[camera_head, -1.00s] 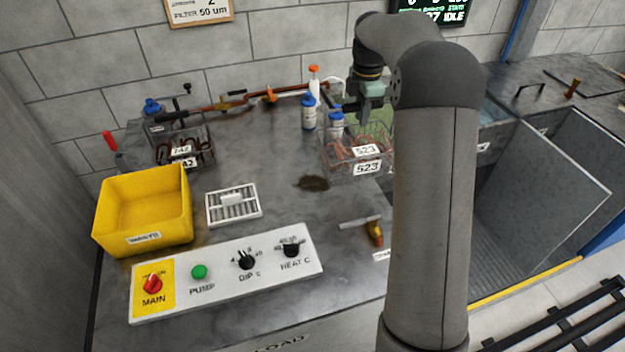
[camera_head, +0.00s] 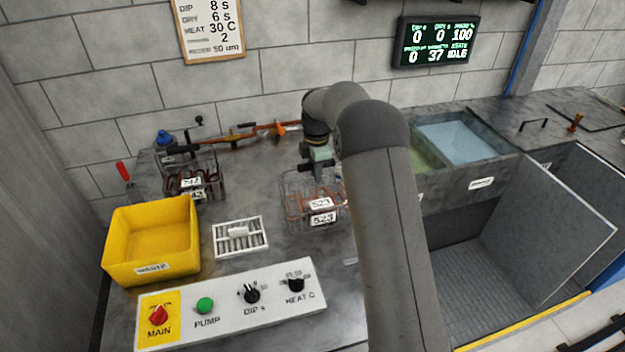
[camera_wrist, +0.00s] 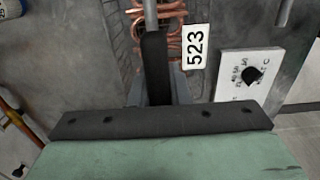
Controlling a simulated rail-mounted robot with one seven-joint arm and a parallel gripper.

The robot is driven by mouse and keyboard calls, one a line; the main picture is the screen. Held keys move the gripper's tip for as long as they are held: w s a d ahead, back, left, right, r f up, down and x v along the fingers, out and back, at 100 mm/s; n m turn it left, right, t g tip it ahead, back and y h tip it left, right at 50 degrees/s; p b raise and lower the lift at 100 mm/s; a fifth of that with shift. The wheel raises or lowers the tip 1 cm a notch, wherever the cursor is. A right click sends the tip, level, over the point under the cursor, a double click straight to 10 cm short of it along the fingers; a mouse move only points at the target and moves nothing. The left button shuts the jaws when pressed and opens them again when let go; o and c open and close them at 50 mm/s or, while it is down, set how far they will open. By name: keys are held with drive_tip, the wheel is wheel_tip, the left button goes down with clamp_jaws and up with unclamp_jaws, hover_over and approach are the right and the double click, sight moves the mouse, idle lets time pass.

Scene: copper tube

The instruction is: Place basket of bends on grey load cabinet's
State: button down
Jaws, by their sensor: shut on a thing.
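The wire basket of copper bends tagged 523 (camera_head: 316,205) is at the right part of the grey load cabinet's top (camera_head: 290,248) in the head view. My gripper (camera_head: 320,172) is above the basket and shut on its upright handle. In the wrist view the dark handle bar (camera_wrist: 152,60) stands between the fingers, with copper bends (camera_wrist: 172,30) and the white 523 tag (camera_wrist: 195,46) beyond. The basket looks upright. I cannot tell whether its bottom touches the cabinet top.
A second basket, tagged 742 (camera_head: 190,184), stands at the back left. A yellow waste bin (camera_head: 150,243), a white grate (camera_head: 240,237) and a control panel (camera_head: 232,304) take up the left and front. Open tanks (camera_head: 458,138) lie to the right. Copper pipework (camera_head: 255,134) lies behind.

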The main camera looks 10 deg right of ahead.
sight(313, 192)
drive_tip(key=shift+w+a+f, duration=0.2)
drive_tip(key=shift+a+f, duration=0.3)
drive_tip(key=shift+f+p, duration=0.35)
drive_tip(key=shift+f, duration=1.4)
drive_tip(key=c, duration=1.8)
unclamp_jaws()
drive_tip(key=shift+f, duration=0.15)
drive_tip(key=o, duration=0.4)
drive_tip(key=shift+o, duration=0.2)
